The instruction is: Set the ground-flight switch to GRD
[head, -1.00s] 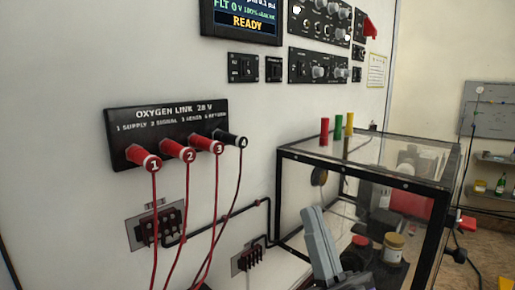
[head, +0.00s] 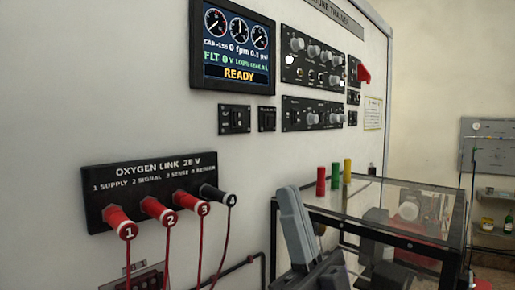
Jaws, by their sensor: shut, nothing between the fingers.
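The display (head: 237,45) on the trainer wall reads "FLT" and "READY". Below it sit two small black switch panels, a left one (head: 234,119) and a narrower one (head: 267,118). Their labels are too small to read, so I cannot tell which is the ground-flight switch or how its lever stands. My gripper (head: 289,194) points up at the lower middle, shut and empty. It appears below and right of the small panels, apart from them, in front of the clear-topped case.
The oxygen link panel (head: 152,170) with several numbered plugs and hanging red cables is at lower left. The black-framed case (head: 400,203) with red, green and yellow posts stands at right. Knob panels (head: 313,60) and a red guard (head: 364,74) are at upper right.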

